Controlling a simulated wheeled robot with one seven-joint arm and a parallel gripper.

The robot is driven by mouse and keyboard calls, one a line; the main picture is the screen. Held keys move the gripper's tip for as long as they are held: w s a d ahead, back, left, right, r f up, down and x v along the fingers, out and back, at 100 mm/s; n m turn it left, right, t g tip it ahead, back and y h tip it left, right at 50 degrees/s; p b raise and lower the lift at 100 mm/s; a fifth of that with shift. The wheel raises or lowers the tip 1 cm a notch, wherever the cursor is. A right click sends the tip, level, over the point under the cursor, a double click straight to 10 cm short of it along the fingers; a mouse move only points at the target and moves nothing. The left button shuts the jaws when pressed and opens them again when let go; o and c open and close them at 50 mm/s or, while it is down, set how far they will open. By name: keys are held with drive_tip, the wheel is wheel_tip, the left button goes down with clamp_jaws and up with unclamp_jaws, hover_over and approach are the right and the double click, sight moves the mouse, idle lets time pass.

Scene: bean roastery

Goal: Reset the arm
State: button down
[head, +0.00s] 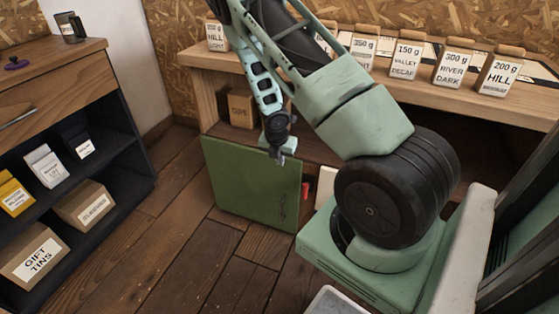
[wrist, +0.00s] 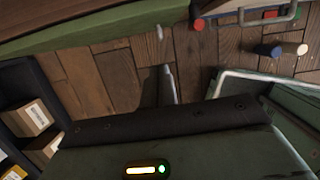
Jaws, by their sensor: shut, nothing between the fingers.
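My gripper (head: 280,157) hangs from my folded pale-green arm in the head view, pointing down. It is shut and empty. It is in front of the upper right part of a green panel (head: 245,190) below the wooden counter; I cannot tell the exact gap between them. In the wrist view, a green edge crosses the top and plank floor lies below it. A narrow grey finger part (wrist: 168,85) shows near the middle.
Several labelled bags, one marked valley decaf (head: 405,62), stand on the wooden counter (head: 200,62). A dark shelf unit (head: 118,150) at left holds boxes, including gift tins (head: 35,255). The plank floor (head: 185,215) between is clear.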

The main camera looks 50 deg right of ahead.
drive_tip(key=shift+a+r, duration=0.15)
drive_tip(key=shift+r, duration=0.1)
drive_tip(key=w+a+r+m+t, duration=0.1)
drive_tip(key=w+a+r+m, duration=0.35)
drive_tip(key=a+r, duration=0.6)
drive_tip(key=s+a+r+m+y, duration=0.15)
drive_tip(key=a+r, duration=0.25)
drive_tip(key=a, duration=0.4)
drive_tip(key=s+a+r+m, duration=0.3)
drive_tip(key=a, duration=0.6)
drive_tip(key=s+a+r+m+g+y, duration=0.1)
drive_tip(key=s+a+r+m, duration=0.15)
drive_tip(key=s+a, duration=0.35)
drive_tip(key=s+a+r+m+p, duration=0.1)
drive_tip(key=s+a+r, duration=0.25)
drive_tip(key=s, duration=0.45)
drive_tip(key=s+a+r+m+g+y, duration=0.1)
drive_tip(key=s+a+r+m, duration=0.1)
drive_tip(key=s+a+r, duration=0.35)
wheel_tip(320, 180, up, 14)
drive_tip(key=s+d+p, duration=0.1)
drive_tip(key=p, duration=1.5)
drive_tip(key=shift+s+d+r, duration=0.2)
drive_tip(key=shift+r, duration=0.05)
